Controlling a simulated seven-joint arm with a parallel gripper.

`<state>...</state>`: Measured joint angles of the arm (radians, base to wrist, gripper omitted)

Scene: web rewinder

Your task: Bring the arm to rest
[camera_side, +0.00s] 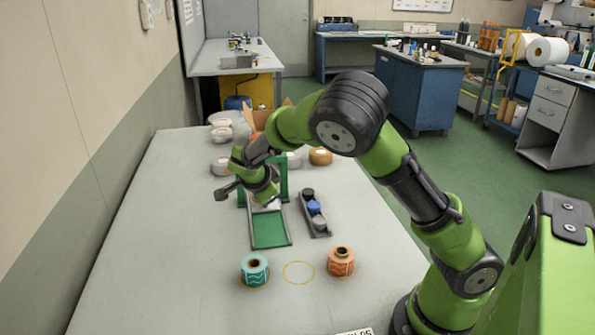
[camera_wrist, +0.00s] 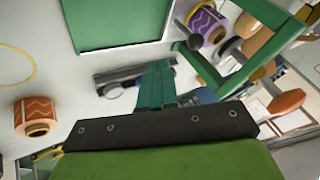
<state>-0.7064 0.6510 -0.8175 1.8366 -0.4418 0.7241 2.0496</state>
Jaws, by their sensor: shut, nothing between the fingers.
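My gripper (camera_side: 271,204) is in the side view, pointing down over the far end of the green-floored tray (camera_side: 270,229), by the green upright frame (camera_side: 283,180). Its fingers look shut and hold nothing. How far it is above the tray is hard to tell. In the wrist view a dark plate and my green arm fill the lower part. The tray's green floor (camera_wrist: 115,22) is at the top of that view and the green frame (camera_wrist: 232,65) is at the right.
A teal roll (camera_side: 254,269) and an orange roll (camera_side: 341,261) stand at the front of the table, with an empty yellow ring (camera_side: 299,272) between them. A dark rack (camera_side: 314,214) with small rollers lies right of the tray. Several pale rolls (camera_side: 222,134) stand behind. The table's left side is clear.

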